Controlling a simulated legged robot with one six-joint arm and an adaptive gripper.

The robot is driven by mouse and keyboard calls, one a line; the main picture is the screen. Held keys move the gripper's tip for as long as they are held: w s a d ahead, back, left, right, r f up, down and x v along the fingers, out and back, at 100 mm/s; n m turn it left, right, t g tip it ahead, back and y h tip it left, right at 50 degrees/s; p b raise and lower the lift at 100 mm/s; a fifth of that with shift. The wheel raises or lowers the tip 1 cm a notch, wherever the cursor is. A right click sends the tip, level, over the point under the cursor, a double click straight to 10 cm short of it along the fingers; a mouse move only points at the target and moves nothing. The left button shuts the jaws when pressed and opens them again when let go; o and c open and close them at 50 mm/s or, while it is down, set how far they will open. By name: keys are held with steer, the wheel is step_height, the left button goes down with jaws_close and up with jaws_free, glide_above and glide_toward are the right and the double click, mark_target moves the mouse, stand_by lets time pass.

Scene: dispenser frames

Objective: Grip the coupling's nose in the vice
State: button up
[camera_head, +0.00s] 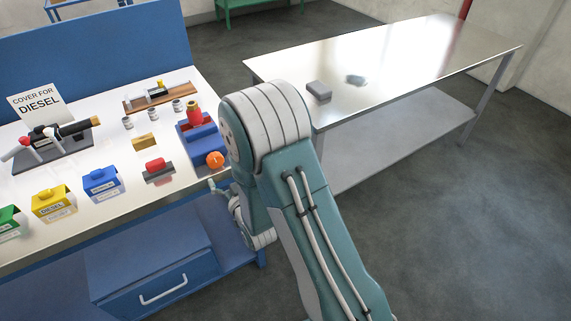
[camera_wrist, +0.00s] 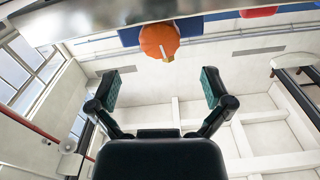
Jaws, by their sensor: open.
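The blue vice (camera_head: 200,138) stands near the right end of the white bench, with an orange ball knob (camera_head: 215,160) at its front. A red piece with a brass-coloured part (camera_head: 194,114) stands upright at the vice's back; it may be the coupling, but I cannot tell whether the jaws hold it. My gripper (camera_head: 222,192) is low beside the bench's front right edge, partly hidden by my arm. In the wrist view my gripper (camera_wrist: 164,82) is open and empty, its fingers spread below the orange knob (camera_wrist: 159,39) and not touching it.
A red-topped block (camera_head: 158,169), a brass block (camera_head: 145,142) and blue (camera_head: 101,183), yellow (camera_head: 54,203) and green boxes (camera_head: 10,222) lie left of the vice. A nozzle on a grey stand (camera_head: 50,155) is farther left. A metal table (camera_head: 400,62) stands right.

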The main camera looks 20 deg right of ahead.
steer(key=s+d+r+g+h, duration=0.1)
steer(key=s+d+r+g, duration=0.3)
steer(key=s+r, duration=0.4)
steer(key=s+d+r+m+g+h, duration=0.1)
steer(key=s+d+r+g+h, duration=0.1)
steer(key=s+d+r+g, duration=0.3)
steer(key=s+d+r, duration=0.2)
steer(key=s+r, duration=0.1)
steer(key=shift+s+r+h, duration=0.25)
steer(key=shift+r+h, duration=0.05)
steer(key=shift+r, duration=0.1)
stand_by(0.8)
